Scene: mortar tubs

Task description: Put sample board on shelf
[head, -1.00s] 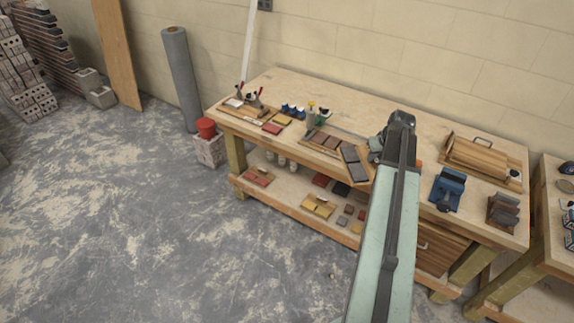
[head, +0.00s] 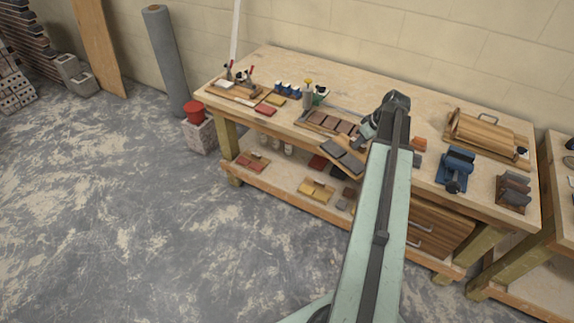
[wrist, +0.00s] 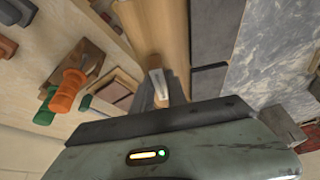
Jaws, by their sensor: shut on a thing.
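The sample board (head: 343,157) is a wooden board with dark grey tiles. In the head view it is at the front edge of the workbench top, overlapping the edge in the picture. My gripper (head: 362,138) is shut on its right end. In the wrist view the board's bare wood strip (wrist: 170,35) and its grey tiles (wrist: 211,35) run up from my gripper (wrist: 162,88). The shelf (head: 284,187) is the low board under the bench top. I cannot tell how far the board is above the bench.
On the shelf lie a red sample board (head: 252,161), a yellow one (head: 316,190) and small loose tiles. Bare shelf shows between the two boards. On the bench top are brown tiles (head: 330,122), a blue tool (head: 456,168) and a wooden case (head: 482,135). The floor in front is clear.

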